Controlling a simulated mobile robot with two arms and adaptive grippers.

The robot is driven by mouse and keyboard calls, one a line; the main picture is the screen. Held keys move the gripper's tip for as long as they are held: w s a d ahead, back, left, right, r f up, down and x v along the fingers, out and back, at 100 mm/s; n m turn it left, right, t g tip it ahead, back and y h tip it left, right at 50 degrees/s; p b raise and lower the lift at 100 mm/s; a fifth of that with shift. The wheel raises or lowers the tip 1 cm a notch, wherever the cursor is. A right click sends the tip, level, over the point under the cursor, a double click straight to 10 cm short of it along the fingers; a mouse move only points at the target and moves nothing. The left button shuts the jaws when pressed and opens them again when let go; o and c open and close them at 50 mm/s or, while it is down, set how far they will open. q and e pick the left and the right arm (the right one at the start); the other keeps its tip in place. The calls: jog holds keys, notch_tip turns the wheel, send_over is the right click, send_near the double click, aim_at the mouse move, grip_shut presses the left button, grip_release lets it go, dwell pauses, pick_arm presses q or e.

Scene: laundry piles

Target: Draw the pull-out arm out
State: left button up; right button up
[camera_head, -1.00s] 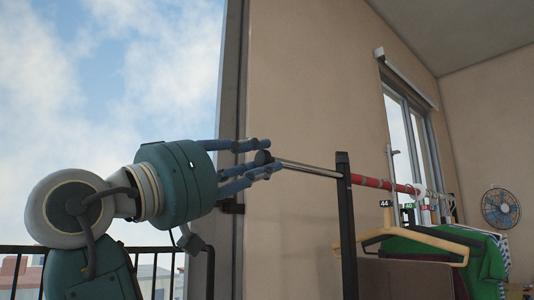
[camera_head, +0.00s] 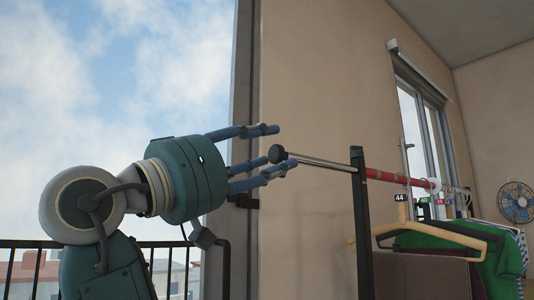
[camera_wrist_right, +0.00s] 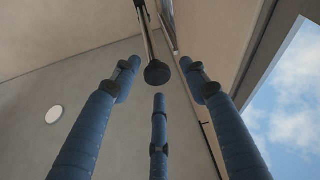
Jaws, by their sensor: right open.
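The pull-out arm (camera_head: 320,162) is a thin silver rod with a round black knob (camera_head: 277,154) on its end. It sticks out leftward from the black post of the clothes rack. My right gripper (camera_head: 286,146) is open, with its blue fingers spread around the knob end. In the right wrist view the knob (camera_wrist_right: 157,73) sits between the fingertips of my gripper (camera_wrist_right: 160,82), with gaps visible around it. The rod (camera_wrist_right: 148,38) runs away behind it. My left gripper is not in view.
The rack's black post (camera_head: 361,225) stands right of the knob. A red-wrapped rail (camera_head: 385,175) bears hangers (camera_head: 430,235) and clothes. A fan (camera_head: 516,202) is at the far right. A window frame and a railing (camera_head: 30,255) are on the left.

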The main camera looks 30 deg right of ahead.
jog(key=v, duration=1.2)
jog(key=shift+a, duration=0.15)
